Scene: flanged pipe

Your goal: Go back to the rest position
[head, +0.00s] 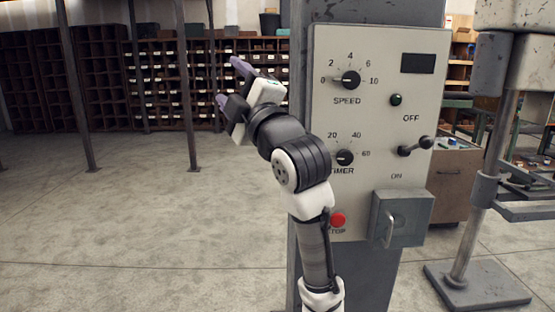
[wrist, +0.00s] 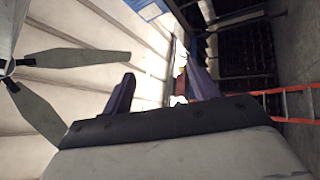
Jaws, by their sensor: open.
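My gripper (head: 231,86) is raised to the left of the control panel in the head view, its two purple-grey fingers pointing up and left. The fingers are apart with nothing between them. In the wrist view my gripper (wrist: 160,90) also shows its two fingers spread and empty. My arm stands in front of the panel's left edge and partly covers it. No object touches the fingers.
The grey control panel (head: 430,100) carries speed and timer knobs, a lever (head: 416,146), a red stop button (head: 338,219) and a grey box with a handle (head: 403,218). A machine column (head: 487,180) stands at the right. Open floor (head: 120,220) lies left, with thin posts and shelves behind.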

